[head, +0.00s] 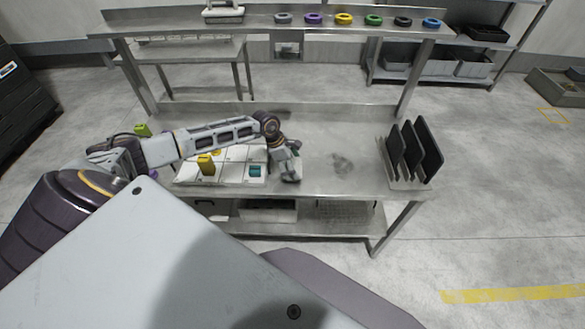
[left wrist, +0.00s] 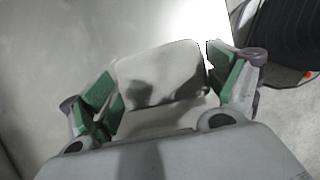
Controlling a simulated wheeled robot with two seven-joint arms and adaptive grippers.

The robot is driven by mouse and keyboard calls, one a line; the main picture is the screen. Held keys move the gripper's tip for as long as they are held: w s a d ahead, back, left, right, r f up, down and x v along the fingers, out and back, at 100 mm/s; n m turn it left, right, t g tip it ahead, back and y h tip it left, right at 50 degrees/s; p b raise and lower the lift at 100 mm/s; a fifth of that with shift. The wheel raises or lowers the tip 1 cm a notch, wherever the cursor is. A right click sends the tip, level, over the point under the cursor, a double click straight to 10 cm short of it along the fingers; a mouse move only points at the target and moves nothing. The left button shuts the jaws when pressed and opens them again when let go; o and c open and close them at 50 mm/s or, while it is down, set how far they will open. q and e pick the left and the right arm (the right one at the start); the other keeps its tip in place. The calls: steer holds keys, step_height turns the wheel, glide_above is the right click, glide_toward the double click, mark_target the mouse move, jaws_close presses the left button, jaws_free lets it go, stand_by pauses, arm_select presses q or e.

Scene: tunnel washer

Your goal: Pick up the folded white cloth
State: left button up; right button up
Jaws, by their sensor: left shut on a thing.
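My left gripper (left wrist: 160,98) has its green-padded fingers on either side of a pale, flat, rounded-corner piece, the folded white cloth (left wrist: 165,62), and is shut on it. In the head view my left gripper (head: 290,172) points down over the steel table, just right of the white tray. The cloth is hard to make out there, mostly hidden by the gripper. My right gripper is not in view.
The white tray (head: 192,180) holds a yellow item (head: 206,165) and a teal item (head: 257,170). A rack of upright dark boards (head: 424,150) stands at the table's right end. Coloured rings line the back shelf (head: 265,33). The table between gripper and rack is clear.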

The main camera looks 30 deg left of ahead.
arm_select(q)
step_height(320, 180, up, 7)
steer(key=shift+b, duration=0.6)
steer(key=shift+r, duration=0.9)
steer(key=o, duration=0.4)
steer(key=shift+f, duration=0.1)
steer(key=c, duration=0.3)
